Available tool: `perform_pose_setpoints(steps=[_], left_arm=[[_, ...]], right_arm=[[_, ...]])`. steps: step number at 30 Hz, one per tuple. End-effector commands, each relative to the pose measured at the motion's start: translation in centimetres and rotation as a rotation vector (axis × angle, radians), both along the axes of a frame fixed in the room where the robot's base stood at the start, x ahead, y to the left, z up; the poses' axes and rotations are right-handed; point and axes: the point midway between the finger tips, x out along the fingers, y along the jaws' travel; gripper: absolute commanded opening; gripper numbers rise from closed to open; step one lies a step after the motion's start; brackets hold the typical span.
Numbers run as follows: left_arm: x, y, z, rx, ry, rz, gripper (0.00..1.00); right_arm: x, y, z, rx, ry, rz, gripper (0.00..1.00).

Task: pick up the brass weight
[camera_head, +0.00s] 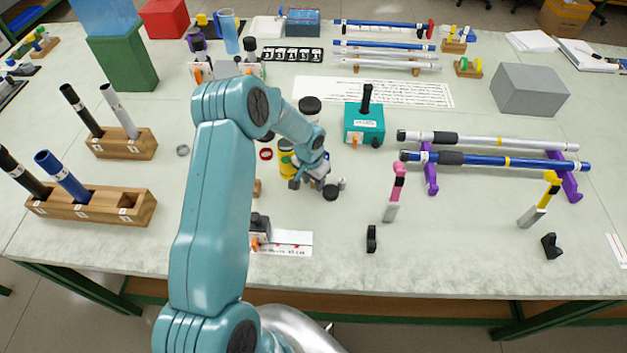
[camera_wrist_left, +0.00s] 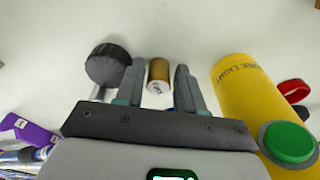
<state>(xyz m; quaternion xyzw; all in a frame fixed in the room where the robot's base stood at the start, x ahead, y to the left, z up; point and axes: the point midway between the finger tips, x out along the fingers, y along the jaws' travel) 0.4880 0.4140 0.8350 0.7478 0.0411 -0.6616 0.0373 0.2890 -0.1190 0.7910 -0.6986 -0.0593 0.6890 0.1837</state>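The brass weight (camera_wrist_left: 158,72), a short brass-coloured cylinder with a pale, marked end, shows in the left wrist view between the two fingers of my left gripper (camera_wrist_left: 160,88). A narrow gap shows on each side, so the fingers look open around it; how deep it sits between them I cannot tell. In the head view my left gripper (camera_head: 314,183) is low over the table's middle, and I cannot make out the weight there, among the gripper and nearby small things. My right gripper is not in view.
Close by in the wrist view are a black knob (camera_wrist_left: 108,65), a yellow cylinder (camera_wrist_left: 245,95) with a green button (camera_wrist_left: 289,142), and a red ring (camera_wrist_left: 293,90). In the head view a teal box (camera_head: 364,125) stands behind the gripper.

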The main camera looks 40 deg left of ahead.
Motion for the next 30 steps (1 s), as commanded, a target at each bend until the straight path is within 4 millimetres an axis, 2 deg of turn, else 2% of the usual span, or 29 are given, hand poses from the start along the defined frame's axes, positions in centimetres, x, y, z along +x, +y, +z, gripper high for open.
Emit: perform_pose_setpoints(steps=[3,4,7,8,20,26,30], left_arm=[[0.0,0.0,0.0,0.000,-0.001,0.000,0.38],[0.0,0.0,0.0,0.000,0.000,0.000,0.35],[0.0,0.0,0.0,0.000,0.000,0.000,0.02],[0.0,0.0,0.0,0.000,0.000,0.000,0.00],[0.1,0.0,0.7,0.001,-0.003,0.001,0.00],[0.2,0.1,3.8,0.003,-0.007,0.001,0.00],[0.2,0.1,7.7,0.004,-0.009,0.000,0.00]], right_arm=[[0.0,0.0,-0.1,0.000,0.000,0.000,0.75],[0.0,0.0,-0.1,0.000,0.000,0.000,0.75],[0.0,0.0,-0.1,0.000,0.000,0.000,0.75],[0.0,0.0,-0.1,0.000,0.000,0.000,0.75],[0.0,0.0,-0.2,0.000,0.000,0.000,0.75],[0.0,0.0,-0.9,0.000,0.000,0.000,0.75],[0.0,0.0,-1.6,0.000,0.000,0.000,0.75]])
